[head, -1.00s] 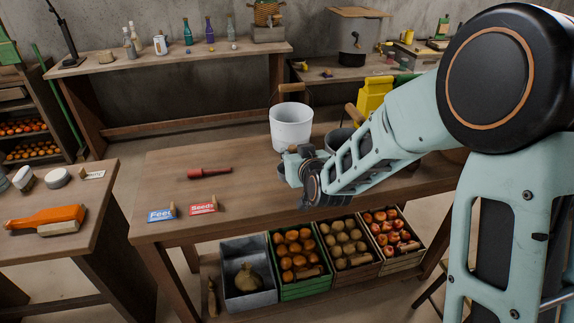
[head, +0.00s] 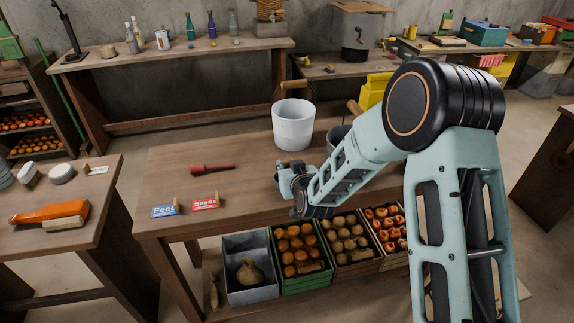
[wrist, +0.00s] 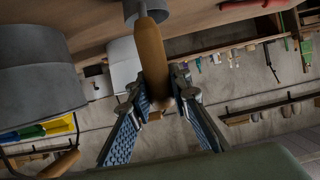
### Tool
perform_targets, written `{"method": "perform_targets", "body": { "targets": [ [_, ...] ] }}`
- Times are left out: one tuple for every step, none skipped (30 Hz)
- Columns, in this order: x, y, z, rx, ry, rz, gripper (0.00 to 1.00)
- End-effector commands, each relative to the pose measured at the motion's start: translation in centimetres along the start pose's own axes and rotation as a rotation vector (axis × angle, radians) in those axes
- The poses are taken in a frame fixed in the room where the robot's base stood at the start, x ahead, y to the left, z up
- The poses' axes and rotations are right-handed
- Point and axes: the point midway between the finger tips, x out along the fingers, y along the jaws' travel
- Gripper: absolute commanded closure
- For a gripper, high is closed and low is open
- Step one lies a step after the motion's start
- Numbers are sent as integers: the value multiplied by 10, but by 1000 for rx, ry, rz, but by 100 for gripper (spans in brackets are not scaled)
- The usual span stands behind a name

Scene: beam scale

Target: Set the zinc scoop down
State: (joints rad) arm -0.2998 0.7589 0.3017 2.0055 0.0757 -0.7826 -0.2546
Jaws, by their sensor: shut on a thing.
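My gripper (wrist: 163,105) is shut on the brown wooden handle (wrist: 150,58) of the zinc scoop. A little of the scoop's grey metal (wrist: 146,10) shows beyond the handle at the top of the wrist view. In the head view my gripper (head: 289,180) is over the front part of the middle workbench (head: 235,175), in front of the white bucket. The scoop cannot be made out there. I cannot tell whether it touches the bench.
The white bucket (head: 293,128) stands behind my gripper, with a dark grey pot (head: 337,137) partly hidden by my arm. A red-handled tool (head: 212,169), a Feed box (head: 164,211) and a Seeds box (head: 205,204) lie to the left. Bench between them is clear.

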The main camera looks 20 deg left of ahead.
Motion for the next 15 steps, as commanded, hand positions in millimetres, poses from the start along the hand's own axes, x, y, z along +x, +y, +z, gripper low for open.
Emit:
{"method": "perform_targets", "body": {
  "targets": [
    [0,0,-1,0,2,0,100],
    [0,0,-1,0,2,0,100],
    [0,0,-1,0,2,0,100],
    [0,0,-1,0,2,0,100],
    [0,0,0,0,2,0,100],
    [1,0,1,0,1,0,100],
    [1,0,2,0,1,0,100],
    [1,0,3,0,1,0,100],
    [2,0,4,0,1,0,100],
    [1,0,3,0,0,0,80],
    [1,0,3,0,0,0,77],
    [1,0,2,0,0,0,72],
    [1,0,2,0,0,0,69],
    [1,0,2,0,0,0,66],
    [1,0,2,0,0,0,65]
  ]
}}
